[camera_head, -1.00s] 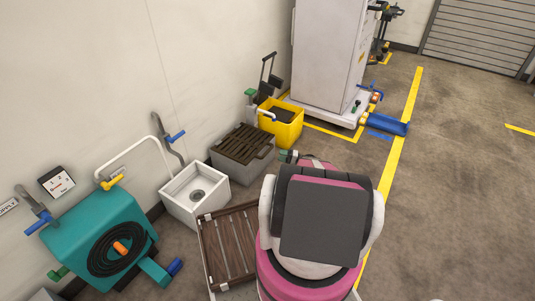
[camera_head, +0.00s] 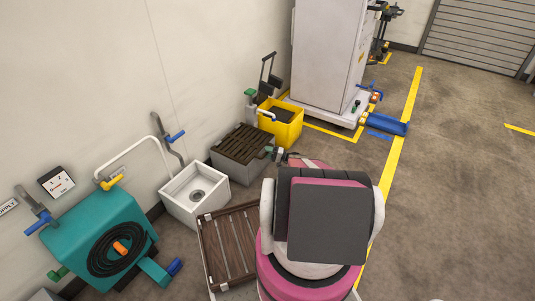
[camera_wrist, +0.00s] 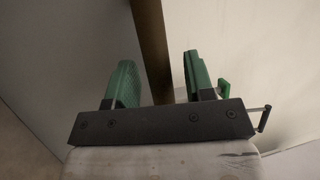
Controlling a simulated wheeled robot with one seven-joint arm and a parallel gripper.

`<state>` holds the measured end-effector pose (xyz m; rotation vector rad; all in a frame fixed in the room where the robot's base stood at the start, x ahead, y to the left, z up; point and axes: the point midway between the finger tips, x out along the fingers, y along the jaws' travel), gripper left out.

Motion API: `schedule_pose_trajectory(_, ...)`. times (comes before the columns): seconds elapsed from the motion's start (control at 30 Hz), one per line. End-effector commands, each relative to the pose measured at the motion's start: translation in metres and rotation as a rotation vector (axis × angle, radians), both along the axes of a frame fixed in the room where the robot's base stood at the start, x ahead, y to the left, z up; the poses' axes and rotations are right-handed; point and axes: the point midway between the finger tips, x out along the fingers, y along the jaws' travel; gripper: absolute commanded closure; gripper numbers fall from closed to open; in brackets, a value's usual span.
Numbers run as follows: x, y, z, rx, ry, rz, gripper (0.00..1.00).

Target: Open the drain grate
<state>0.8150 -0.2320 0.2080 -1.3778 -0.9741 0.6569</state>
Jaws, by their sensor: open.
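The drain grate (camera_head: 243,141) is a dark slatted lid lying flat and closed on a grey box against the wall. My gripper (camera_head: 270,152) is at the box's right front edge, where the grate's handle showed earlier; the gripper now covers that handle in the head view. In the wrist view my gripper (camera_wrist: 160,72) has its two green fingers apart. A dark brown bar (camera_wrist: 151,45), probably the grate's handle, runs between them with a gap on each side. I cannot tell whether either finger touches it.
A white sink (camera_head: 195,195) stands left of the grate box, and a yellow bucket (camera_head: 289,128) behind it. A brown slatted platform (camera_head: 229,248) lies in front. A teal hose-reel unit (camera_head: 85,225) is at the left. Open floor (camera_head: 465,190) lies right.

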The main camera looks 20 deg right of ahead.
Motion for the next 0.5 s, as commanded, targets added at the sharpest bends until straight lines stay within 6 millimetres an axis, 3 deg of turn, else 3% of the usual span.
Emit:
schedule_pose_trajectory(0.23, 0.0005, 0.001, 0.0001, 0.0, 0.0, 0.0, 0.52)
schedule_pose_trajectory(0.27, 0.0005, 0.001, 0.0001, 0.0, 0.0, 0.0, 0.55)
schedule_pose_trajectory(0.4, 0.0005, 0.0009, 0.0, 0.0, 0.0, 0.0, 1.0)
schedule_pose_trajectory(0.5, 0.0005, 0.0009, 0.0, -0.001, 0.0, 0.0, 1.0)
